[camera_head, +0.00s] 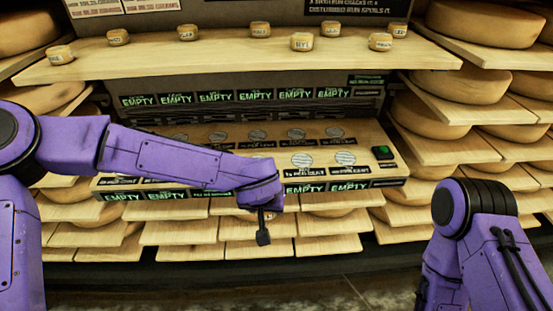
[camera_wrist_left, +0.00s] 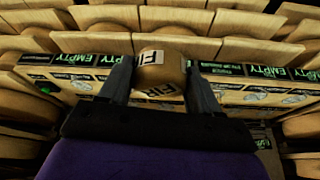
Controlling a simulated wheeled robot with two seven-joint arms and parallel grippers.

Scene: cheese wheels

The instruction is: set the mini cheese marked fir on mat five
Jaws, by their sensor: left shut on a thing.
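In the left wrist view, the small round cheese (camera_wrist_left: 160,68) has a tan rind and white labels that read "FIR". My left gripper (camera_wrist_left: 158,82) is shut on it, with one dark finger on each side. In the head view, my left gripper (camera_head: 263,232) hangs in front of the lower edge of the wooden stand; the cheese is mostly hidden there. Grey round mats sit in two rows on the stand's board, such as one in the back row (camera_head: 296,133) and one in the front row (camera_head: 345,158). Their number labels are too small to read. My right gripper is out of view.
Several labelled mini cheeses (camera_head: 302,42) stand on the upper shelf (camera_head: 230,62). Green "EMPTY" displays (camera_head: 255,95) line the stand, and a dark box with a green top (camera_head: 382,153) sits at its right. Shelves of large cheese wheels (camera_head: 446,93) flank both sides.

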